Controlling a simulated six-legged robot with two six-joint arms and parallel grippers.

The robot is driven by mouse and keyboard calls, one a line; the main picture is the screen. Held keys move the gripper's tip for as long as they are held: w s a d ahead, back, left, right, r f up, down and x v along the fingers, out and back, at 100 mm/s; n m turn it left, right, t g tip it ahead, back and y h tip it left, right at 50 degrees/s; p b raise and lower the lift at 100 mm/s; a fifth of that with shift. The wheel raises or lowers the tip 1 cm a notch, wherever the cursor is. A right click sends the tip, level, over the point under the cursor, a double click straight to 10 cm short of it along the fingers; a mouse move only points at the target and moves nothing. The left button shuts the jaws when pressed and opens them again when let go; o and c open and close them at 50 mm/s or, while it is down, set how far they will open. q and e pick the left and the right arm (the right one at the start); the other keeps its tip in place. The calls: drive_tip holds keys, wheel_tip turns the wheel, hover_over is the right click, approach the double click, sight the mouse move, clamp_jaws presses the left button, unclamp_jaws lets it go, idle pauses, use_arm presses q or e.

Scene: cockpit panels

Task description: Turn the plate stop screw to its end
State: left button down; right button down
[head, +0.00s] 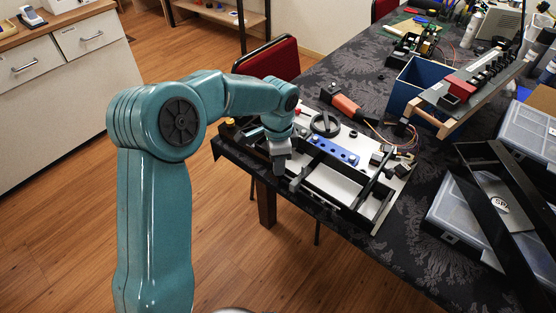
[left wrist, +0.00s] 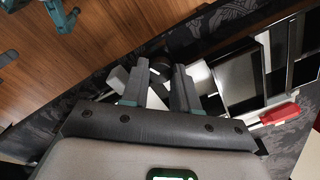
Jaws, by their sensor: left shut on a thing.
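My left gripper (head: 279,168) reaches down to the near left edge of the panel unit (head: 330,185), a black-framed assembly with white plates on the table. In the left wrist view, the two dark fingers of the left gripper (left wrist: 160,84) are closed around a small greyish piece (left wrist: 160,72), probably the plate stop screw. Its shape and how far it is turned are mostly hidden by the fingers. In the head view the gripper covers that spot. My right gripper is in neither view.
On the unit are a black round handwheel (head: 325,124) and a blue bar (head: 334,151). An orange-handled tool (head: 347,106) lies behind it. A blue bin (head: 414,88) and clear-lidded cases (head: 460,218) stand to the right.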

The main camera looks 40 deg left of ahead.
use_arm(q)
drive_tip(key=n, duration=1.2)
drive_tip(key=shift+n+b, duration=0.3)
drive_tip(key=shift+b, duration=0.1)
idle(0.3)
drive_tip(key=c, duration=0.8)
unclamp_jaws()
drive_tip(key=shift+c, duration=0.2)
wheel_tip(320, 180, up, 16)
drive_tip(key=p, duration=0.2)
drive_tip(key=shift+r, duration=0.25)
